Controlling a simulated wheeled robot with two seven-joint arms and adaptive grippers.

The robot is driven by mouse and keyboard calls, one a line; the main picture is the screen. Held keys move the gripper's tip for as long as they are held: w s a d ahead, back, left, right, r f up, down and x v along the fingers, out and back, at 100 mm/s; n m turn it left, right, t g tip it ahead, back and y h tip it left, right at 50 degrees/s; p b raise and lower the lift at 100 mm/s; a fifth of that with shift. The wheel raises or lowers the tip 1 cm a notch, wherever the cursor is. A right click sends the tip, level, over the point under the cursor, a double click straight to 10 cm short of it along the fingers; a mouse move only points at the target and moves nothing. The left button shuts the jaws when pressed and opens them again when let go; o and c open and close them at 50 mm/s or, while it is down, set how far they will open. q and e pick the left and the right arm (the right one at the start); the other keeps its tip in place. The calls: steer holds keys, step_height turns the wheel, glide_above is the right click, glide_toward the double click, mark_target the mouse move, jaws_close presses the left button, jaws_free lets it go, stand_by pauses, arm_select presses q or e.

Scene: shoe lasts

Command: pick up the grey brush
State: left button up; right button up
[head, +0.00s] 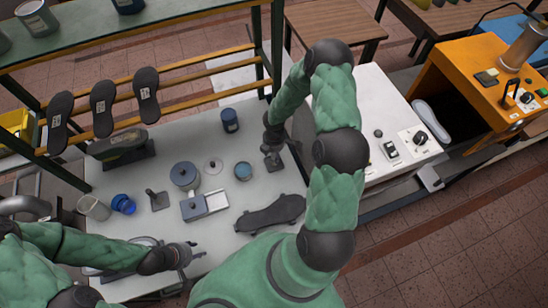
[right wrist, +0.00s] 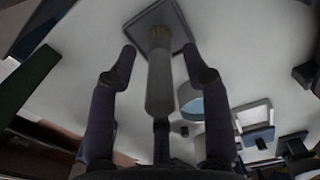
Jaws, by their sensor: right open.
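The grey brush (right wrist: 160,85) shows in the right wrist view, its pale bristles (right wrist: 160,38) toward a grey square plate (right wrist: 178,20). My right gripper (right wrist: 162,58) is open, with one finger on each side of the brush and visible gaps between. In the head view my right gripper (head: 271,150) is low over the white table, just above the brush's spot; the brush is largely hidden there. My left gripper (head: 188,252) is over the front left of the table, away from the brush; its finger opening is too small to tell.
A dark sole-shaped board (head: 270,214) lies in front of the right gripper. Several dark soles (head: 145,95) lean on the rack behind. A white machine (head: 385,125) stands at right.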

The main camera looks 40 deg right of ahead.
jaws_close()
steer(key=shift+r, duration=0.15)
